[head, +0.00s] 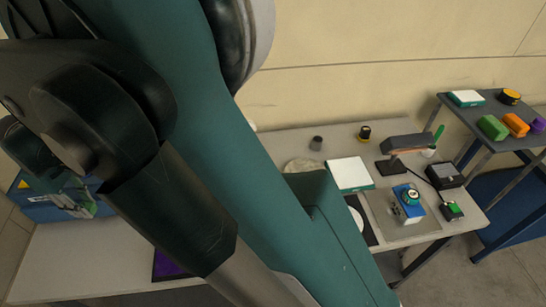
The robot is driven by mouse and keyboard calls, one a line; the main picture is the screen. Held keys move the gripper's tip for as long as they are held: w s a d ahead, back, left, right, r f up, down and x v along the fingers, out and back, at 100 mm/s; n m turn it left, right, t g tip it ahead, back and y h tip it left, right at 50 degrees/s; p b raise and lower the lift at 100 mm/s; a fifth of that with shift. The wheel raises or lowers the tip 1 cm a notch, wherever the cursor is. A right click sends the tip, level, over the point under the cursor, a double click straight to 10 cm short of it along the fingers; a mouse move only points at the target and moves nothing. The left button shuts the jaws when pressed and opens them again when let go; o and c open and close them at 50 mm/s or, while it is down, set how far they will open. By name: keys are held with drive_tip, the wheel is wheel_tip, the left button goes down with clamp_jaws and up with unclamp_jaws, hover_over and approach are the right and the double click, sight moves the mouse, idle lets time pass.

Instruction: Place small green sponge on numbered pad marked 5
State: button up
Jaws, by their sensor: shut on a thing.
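My gripper is not in the head view, and what it holds does not show; large links of my own arm fill the left and middle. A green block (493,127), possibly a sponge, lies on the grey side table at the right. I cannot tell whether it is the small green sponge. No numbered pad marked 5 can be made out. My arm hides much of the main table.
The main table (95,262) bears a white green-edged slab (350,173), a blue device (408,203), a black box (444,176) and a lamp-like fixture (406,142). The side table (462,118) also holds orange (515,125) and purple (538,125) blocks. A blue box (45,208) stands left.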

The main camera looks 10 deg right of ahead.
wheel_tip(320, 180, up, 24)
drive_tip(key=f, duration=0.1)
drive_tip(key=w+d+r+m, duration=0.2)
drive_tip(key=w+d, duration=0.9)
drive_tip(key=d, duration=0.3)
drive_tip(key=w+d+m+p, duration=0.15)
drive_tip(key=w+d, duration=0.35)
drive_tip(key=d, duration=1.5)
drive_tip(key=w+d+m, duration=0.3)
drive_tip(key=w+d, duration=0.2)
drive_tip(key=d, duration=1.6)
drive_tip(key=s+d+m, duration=0.2)
drive_tip(key=s+d, duration=0.1)
drive_tip(key=d, duration=1.1)
drive_tip(key=s+d+m, duration=0.2)
drive_tip(key=s+d, duration=0.2)
drive_tip(key=d, duration=1)
drive_tip(key=s+d+f+m+p, duration=0.1)
drive_tip(key=s+d+m, duration=0.4)
drive_tip(key=s+d, duration=1.8)
wheel_tip(320, 180, down, 18)
drive_tip(key=w+d, duration=0.1)
drive_tip(key=shift+f, duration=0.15)
